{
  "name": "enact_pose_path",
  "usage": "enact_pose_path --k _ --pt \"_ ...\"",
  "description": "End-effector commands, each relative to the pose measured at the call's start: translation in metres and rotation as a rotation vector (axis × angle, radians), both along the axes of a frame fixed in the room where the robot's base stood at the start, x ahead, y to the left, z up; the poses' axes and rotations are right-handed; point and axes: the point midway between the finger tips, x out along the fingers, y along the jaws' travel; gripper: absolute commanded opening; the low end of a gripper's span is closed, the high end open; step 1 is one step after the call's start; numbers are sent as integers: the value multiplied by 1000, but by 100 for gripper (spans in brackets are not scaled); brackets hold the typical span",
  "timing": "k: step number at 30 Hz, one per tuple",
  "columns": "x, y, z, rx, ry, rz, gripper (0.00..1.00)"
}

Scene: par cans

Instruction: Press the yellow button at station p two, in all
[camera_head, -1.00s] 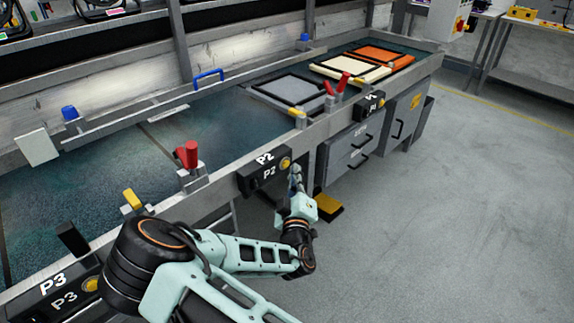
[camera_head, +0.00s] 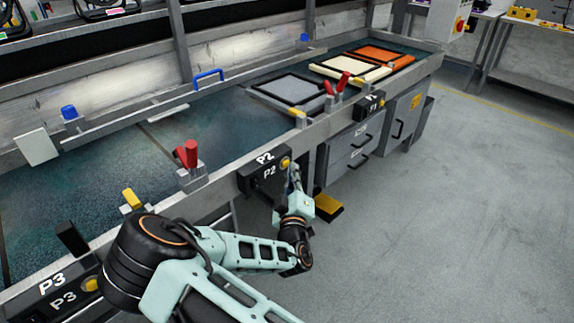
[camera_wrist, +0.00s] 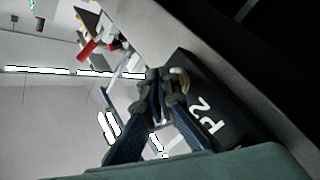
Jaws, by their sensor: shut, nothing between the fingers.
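The P2 station is a black box (camera_head: 262,178) with white "P2" lettering on the front edge of the bench. It also shows in the wrist view (camera_wrist: 212,112). Its round yellow button (camera_head: 285,163) is at the box's right end; in the wrist view the button (camera_wrist: 180,78) is partly hidden behind the fingers. My gripper (camera_head: 293,172) is shut and empty, pointing up just beside and below the button. In the wrist view my gripper's fingertips (camera_wrist: 163,78) overlap the button's edge. I cannot tell whether they touch it.
Station P3 (camera_head: 62,290) has a yellow button at the lower left. Another button box (camera_head: 370,105) sits farther right along the bench. Red-handled clamps (camera_head: 190,160) stand on the rail. A yellow pedal (camera_head: 328,207) is on the floor. The floor to the right is clear.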

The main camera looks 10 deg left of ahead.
Motion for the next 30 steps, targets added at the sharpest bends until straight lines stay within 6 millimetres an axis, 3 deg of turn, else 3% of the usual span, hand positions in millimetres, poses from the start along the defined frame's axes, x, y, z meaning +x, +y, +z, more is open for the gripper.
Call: enact_pose_path --k 30 --pt "5 7 0 0 0 0 0"
